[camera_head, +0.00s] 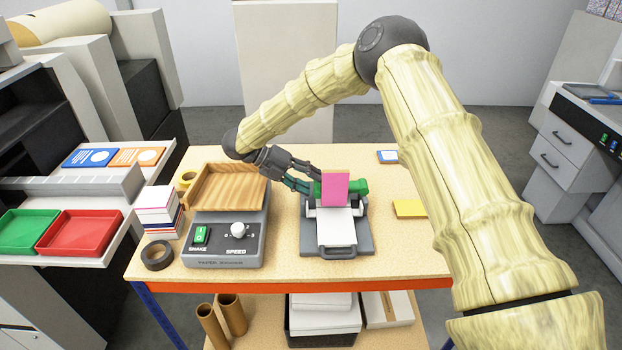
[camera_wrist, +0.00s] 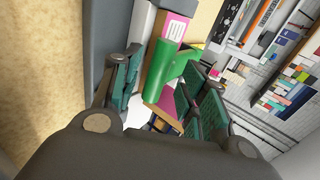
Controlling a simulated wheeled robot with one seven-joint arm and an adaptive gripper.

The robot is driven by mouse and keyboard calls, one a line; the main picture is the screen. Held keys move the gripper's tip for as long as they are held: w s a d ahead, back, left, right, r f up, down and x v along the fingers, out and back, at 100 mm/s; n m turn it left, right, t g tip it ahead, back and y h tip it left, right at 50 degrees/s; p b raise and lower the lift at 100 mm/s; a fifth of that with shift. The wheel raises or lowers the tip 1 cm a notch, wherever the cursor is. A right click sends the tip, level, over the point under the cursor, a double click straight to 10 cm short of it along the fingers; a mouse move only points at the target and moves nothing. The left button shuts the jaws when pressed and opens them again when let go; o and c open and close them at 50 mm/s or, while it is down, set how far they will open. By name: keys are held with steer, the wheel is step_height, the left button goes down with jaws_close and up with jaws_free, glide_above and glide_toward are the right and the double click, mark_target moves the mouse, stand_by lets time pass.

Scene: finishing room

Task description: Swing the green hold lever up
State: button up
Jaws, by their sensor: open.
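The green hold lever (camera_head: 359,187) is a thick green bar on a small grey device (camera_head: 365,240) on the bench. A pink block (camera_head: 335,190) stands upright in front of its middle and hides part of it. My gripper (camera_head: 309,182) is open at the lever's left end, coming in from the left. In the wrist view, the green lever (camera_wrist: 166,72) reaches between the teal finger pads of my gripper (camera_wrist: 160,95). I cannot tell whether either pad touches it. The pink block also shows beyond it in the wrist view (camera_wrist: 177,28).
A paper jogger (camera_head: 225,247) with a wooden tray (camera_head: 232,189) stands left of the device, close under my wrist. A paper stack (camera_head: 157,207) and a dark tape roll (camera_head: 157,255) lie further left.

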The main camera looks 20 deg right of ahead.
steer(key=shift+s+d+f, duration=0.2)
steer(key=shift+d+f, duration=0.25)
steer(key=shift+d, duration=0.1)
steer(key=shift+a, duration=0.1)
jaws_close()
steer(key=shift+r, duration=0.15)
